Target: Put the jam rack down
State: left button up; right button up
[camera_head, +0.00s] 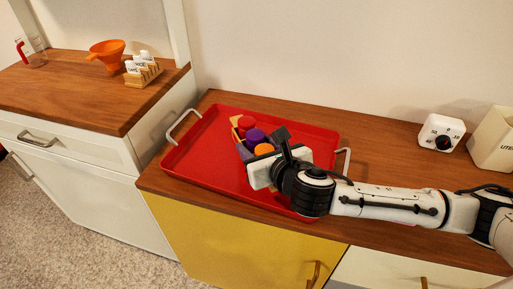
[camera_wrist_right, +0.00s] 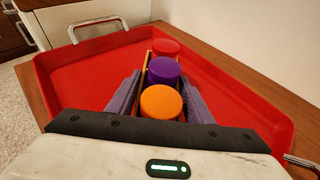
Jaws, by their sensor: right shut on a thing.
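The jam rack (camera_head: 235,122) is a small yellowish wooden holder with three jars in a row, lidded red (camera_head: 246,122), purple (camera_head: 255,135) and orange (camera_head: 264,149). It also shows in the right wrist view (camera_wrist_right: 147,62), between the two grey-purple fingers. My right gripper (camera_head: 262,141) is shut on the rack, one finger on each side. The rack is upright within the outline of the red tray (camera_head: 205,150). The gripper hides its lower part, so I cannot tell whether it touches the tray floor. My left gripper is out of view.
The tray has metal handles and lies on a wooden counter (camera_head: 385,165); its left part is bare. A white timer (camera_head: 441,132) and a cream canister (camera_head: 494,140) stand right. On the left counter are an orange funnel (camera_head: 106,50), a toast-rack-like holder (camera_head: 143,75) and a glass jar.

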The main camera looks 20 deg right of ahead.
dwell(0.3)
jog(key=o, duration=1.1)
jog(key=shift+f, duration=0.1)
jog(key=shift+r, duration=0.2)
jog(key=p+v, duration=0.1)
jog(key=v, duration=1.1)
